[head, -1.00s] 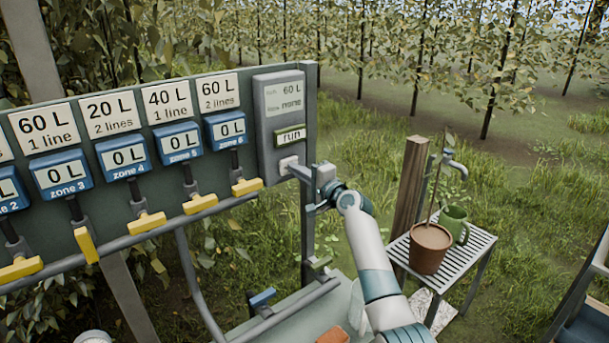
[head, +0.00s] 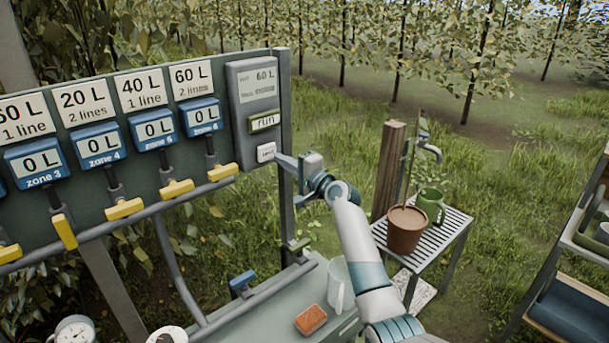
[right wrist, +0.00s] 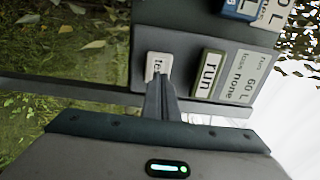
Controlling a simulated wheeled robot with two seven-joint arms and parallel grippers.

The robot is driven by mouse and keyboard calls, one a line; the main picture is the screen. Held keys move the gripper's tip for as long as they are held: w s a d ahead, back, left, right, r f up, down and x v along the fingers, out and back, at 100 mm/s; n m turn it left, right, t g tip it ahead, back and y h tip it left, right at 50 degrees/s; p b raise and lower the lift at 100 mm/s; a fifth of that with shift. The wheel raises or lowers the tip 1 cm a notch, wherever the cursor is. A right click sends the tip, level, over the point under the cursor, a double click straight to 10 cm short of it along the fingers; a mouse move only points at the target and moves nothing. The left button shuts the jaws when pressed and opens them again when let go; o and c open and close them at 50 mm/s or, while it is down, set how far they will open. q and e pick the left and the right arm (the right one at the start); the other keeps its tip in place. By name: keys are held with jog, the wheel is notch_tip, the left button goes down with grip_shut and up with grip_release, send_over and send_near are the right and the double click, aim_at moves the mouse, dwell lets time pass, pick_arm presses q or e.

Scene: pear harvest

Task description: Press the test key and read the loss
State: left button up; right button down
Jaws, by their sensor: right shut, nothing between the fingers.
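The grey control box (head: 252,105) is at the right end of the board. Its display (head: 257,85) reads 60 L on one line; in the right wrist view (right wrist: 240,80) the line below ends in "none". Under it are the green-framed run key (head: 264,121) and the white test key (head: 266,152). My right gripper (head: 281,160) is shut and empty, its fingertips at the test key's right edge. In the right wrist view, the tips (right wrist: 160,80) overlap the test key (right wrist: 158,64) and hide part of its label. I cannot tell whether they touch. My left gripper is out of view.
Blue zone meters (head: 154,132) reading 0 L and yellow valve handles (head: 176,188) line the board to the left. Below are a bench with an orange block (head: 311,319) and a clear jug (head: 340,283). A slatted table (head: 455,226) with a pot (head: 406,232) stands right.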

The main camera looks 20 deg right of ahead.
jog(key=b+v, duration=0.2)
jog(key=v, duration=0.6)
jog(key=shift+s, duration=0.35)
jog(key=shift+d+f, duration=0.1)
jog(key=shift+f, duration=0.05)
